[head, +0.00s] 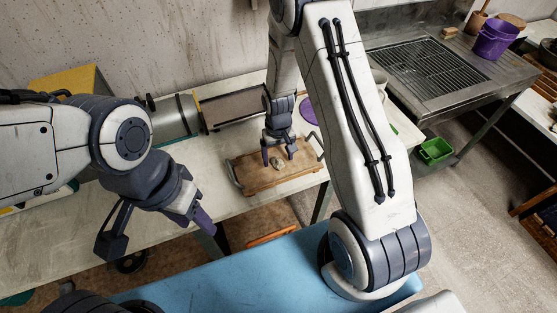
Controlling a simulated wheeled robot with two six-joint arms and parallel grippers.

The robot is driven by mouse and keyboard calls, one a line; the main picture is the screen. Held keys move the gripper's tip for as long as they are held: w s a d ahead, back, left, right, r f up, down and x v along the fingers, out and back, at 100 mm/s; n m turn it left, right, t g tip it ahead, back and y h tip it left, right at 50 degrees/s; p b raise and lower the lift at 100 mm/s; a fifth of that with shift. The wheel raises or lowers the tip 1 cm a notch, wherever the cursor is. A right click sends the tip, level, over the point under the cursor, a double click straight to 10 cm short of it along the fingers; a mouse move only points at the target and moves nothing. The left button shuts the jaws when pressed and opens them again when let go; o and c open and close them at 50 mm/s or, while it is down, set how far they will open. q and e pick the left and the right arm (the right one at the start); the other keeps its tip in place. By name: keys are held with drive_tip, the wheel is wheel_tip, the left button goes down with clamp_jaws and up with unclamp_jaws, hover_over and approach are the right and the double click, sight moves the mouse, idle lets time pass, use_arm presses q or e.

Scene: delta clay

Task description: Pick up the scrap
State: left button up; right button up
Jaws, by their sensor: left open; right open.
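The scrap (278,163) looks like a small pale grey-beige lump. It lies on a wooden board (254,184) with metal handles near the front edge of the white table. My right gripper (279,159) points down over the board, with its two dark fingers apart on either side of the scrap. I cannot tell whether the fingers touch the scrap or the board.
A metal cylinder machine with a tray (233,108) stands behind the board. A purple disc (307,110) lies at the board's back right, partly hidden by my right arm. A steel drain counter (428,70) with a purple bucket (494,40) stands at the right. A green bin (435,151) sits below.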

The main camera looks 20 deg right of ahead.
drive_tip(key=shift+f, duration=0.7)
clamp_jaws()
drive_tip(key=shift+r, duration=0.15)
